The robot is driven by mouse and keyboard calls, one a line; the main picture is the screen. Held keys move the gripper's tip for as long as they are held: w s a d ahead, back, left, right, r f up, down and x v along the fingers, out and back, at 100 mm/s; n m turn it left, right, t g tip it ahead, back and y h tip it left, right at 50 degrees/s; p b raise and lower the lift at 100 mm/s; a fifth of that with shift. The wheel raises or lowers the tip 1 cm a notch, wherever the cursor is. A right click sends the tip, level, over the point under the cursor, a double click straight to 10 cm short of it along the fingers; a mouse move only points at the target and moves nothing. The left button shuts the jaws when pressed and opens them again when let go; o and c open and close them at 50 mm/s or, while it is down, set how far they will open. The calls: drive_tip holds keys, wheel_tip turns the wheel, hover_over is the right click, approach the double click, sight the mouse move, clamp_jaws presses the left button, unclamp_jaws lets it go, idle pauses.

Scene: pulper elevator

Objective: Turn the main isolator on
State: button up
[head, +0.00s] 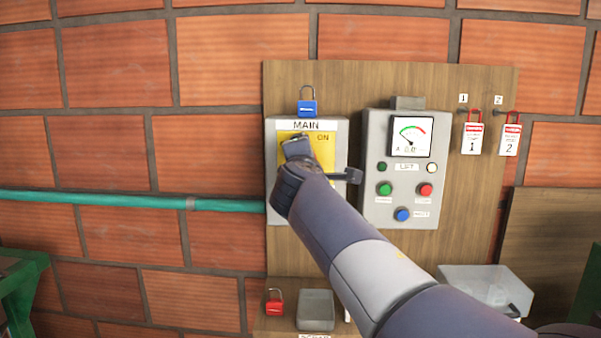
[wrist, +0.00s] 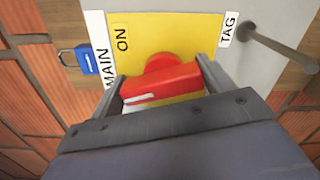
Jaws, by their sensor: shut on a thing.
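The main isolator is a grey box (head: 340,142) with a yellow plate (head: 325,150) marked ON, under a MAIN label, on a wooden board. Its red handle (wrist: 162,84) sits on a round red hub on the yellow plate (wrist: 190,28) in the wrist view. My gripper (head: 298,152) is in front of the plate, shut on the red handle, with one finger on each side of it. In the head view my gripper hides the handle. The ON mark (wrist: 122,38) is up and left of the handle in the wrist view. The handle's exact angle is unclear.
A blue padlock (head: 307,107) is above the box. Right of it is a lift panel (head: 378,150) with a meter and buttons. Two red-and-white tags (head: 473,137) hang further right. A red padlock (head: 275,300) and a clear bin (head: 485,285) are below. A teal pipe (head: 110,199) runs left.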

drive_tip(key=m+b, duration=0.2)
drive_tip(key=shift+a+m, duration=0.1)
drive_tip(key=shift+m, duration=0.3)
drive_tip(key=shift+r, duration=0.1)
drive_tip(key=shift+s+r+m, duration=0.1)
drive_tip(key=shift+r+m, duration=0.05)
drive_tip(key=shift+m, duration=0.25)
drive_tip(key=o, duration=0.8)
drive_tip(key=shift+a, duration=0.2)
drive_tip(key=shift+o, duration=0.9)
drive_tip(key=shift+d, duration=0.1)
drive_tip(key=shift+f, duration=0.2)
